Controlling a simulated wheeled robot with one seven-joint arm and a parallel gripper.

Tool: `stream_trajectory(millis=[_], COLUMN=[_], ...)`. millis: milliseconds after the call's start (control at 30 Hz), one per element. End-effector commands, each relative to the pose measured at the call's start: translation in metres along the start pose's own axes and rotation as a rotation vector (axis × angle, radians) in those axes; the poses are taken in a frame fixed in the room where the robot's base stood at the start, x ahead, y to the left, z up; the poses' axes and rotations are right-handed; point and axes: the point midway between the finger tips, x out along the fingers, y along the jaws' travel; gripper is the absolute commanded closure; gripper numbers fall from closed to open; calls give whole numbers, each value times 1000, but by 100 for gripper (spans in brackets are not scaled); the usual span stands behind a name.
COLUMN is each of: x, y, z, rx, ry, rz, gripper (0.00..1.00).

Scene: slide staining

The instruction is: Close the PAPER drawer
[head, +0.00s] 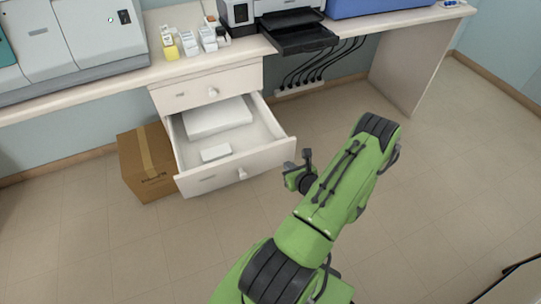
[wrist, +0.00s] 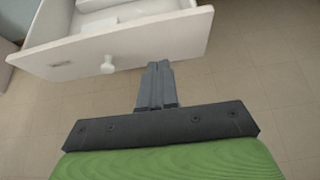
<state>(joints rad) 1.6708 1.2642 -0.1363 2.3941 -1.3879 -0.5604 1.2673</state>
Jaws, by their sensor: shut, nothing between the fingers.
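The open drawer (head: 280,152) is the lower one of a white cabinet under the bench. It is pulled well out and holds a white stack of paper (head: 217,117) and a smaller white block (head: 215,152). Its front has a round knob (head: 241,174) and a label too small to read. In the wrist view the drawer front (wrist: 150,42) and knob (wrist: 107,64) lie ahead of the fingers. My gripper (wrist: 158,66) is shut and empty, just outside the drawer front, right of the knob. In the head view my gripper (head: 303,158) is beside the drawer's right front corner.
A shut drawer (head: 195,92) sits above the open one. A cardboard box (head: 144,165) stands on the floor to the left. A printer tray (head: 300,38) juts from the bench, with black cables below. The floor in front and to the right is clear.

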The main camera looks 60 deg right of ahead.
Motion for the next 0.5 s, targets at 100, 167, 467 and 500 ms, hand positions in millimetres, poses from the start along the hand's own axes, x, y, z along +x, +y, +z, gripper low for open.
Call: stream_trajectory(millis=[100, 167, 467, 500], x=[28, 42, 100, 104], y=[2, 2, 3, 3], z=[-1, -1, 12, 14], rx=[-11, -13, -16, -15], ry=[-2, -2, -4, -4], rz=[6, 7, 7, 6], gripper=[100, 100, 100, 100])
